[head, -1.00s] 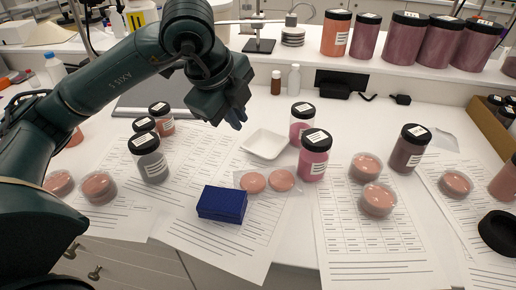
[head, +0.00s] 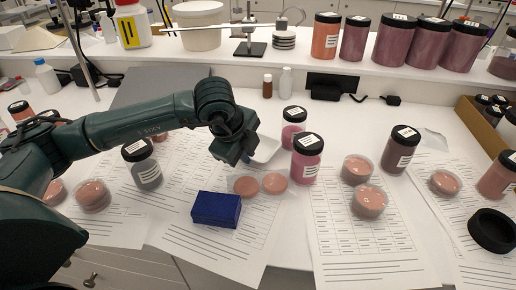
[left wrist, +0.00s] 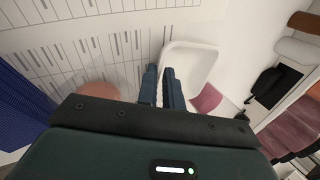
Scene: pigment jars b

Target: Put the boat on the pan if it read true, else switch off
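In the left wrist view the boat (left wrist: 193,62) is just beyond and right of the fingertips (left wrist: 160,72). I cannot make out the pan or any reading for sure. My right gripper is out of view.
A blue box (head: 216,210) and pink discs (head: 246,186) lie in front of the gripper. Pink jars (head: 307,160) stand right of the boat, and a grey jar (head: 143,166) stands left. A grey slab (head: 160,84) lies behind my arm. A small black device (head: 331,84) is at the back.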

